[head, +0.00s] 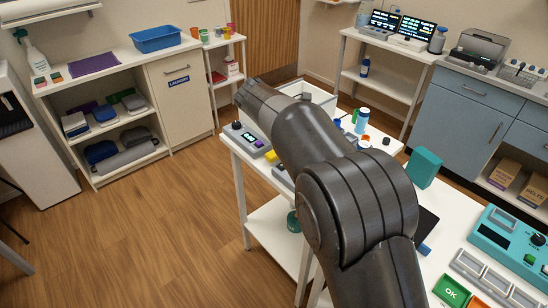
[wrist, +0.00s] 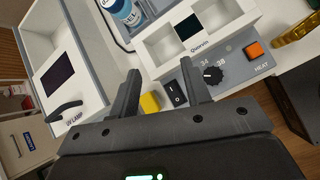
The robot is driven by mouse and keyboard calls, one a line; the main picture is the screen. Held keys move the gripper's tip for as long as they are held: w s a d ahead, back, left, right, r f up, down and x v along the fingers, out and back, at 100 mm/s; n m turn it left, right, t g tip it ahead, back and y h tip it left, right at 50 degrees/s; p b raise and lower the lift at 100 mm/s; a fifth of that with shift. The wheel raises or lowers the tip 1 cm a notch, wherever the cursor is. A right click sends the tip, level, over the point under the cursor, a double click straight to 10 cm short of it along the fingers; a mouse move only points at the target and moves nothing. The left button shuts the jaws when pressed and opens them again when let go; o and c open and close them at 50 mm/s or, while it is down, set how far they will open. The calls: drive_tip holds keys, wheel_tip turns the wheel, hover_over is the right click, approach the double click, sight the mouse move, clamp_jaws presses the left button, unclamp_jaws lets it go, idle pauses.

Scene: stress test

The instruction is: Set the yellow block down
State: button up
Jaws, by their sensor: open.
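The yellow block (wrist: 150,103) shows in the wrist view between my fingers, nearer the left one, beside a black rocker switch (wrist: 175,93) on the heater's front. My gripper (wrist: 160,72) is open, with a finger on each side of the block and a gap to the right finger. Whether the left finger touches the block, and what the block rests on, I cannot tell. In the head view a small yellow patch (head: 271,156) shows on the white table beside my arm. My gripper is hidden behind my arm there.
A white-and-grey heater (wrist: 215,65) with a knob and orange button lies ahead in the wrist view. A UV lamp box (wrist: 88,95) stands left, and blue-labelled bottles (wrist: 125,12) stand behind. The white table (head: 232,140) is crowded; a teal box (head: 425,167) stands right of my arm.

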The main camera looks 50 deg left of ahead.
sight(272, 154)
drive_tip(key=s+a+f+n+t, duration=0.1)
drive_tip(key=s+a+f+n, duration=0.3)
drive_tip(key=s+a+f, duration=0.35)
drive_tip(key=shift+y, duration=0.4)
drive_tip(key=x, duration=0.3)
drive_tip(key=a+x, duration=0.1)
drive_tip(key=x, duration=0.4)
drive_tip(key=shift+w+a+f, duration=0.1)
drive_tip(key=shift+w+a, duration=0.05)
drive_tip(key=shift+w, duration=0.3)
drive_tip(key=shift+c, duration=0.2)
drive_tip(key=c, duration=0.8)
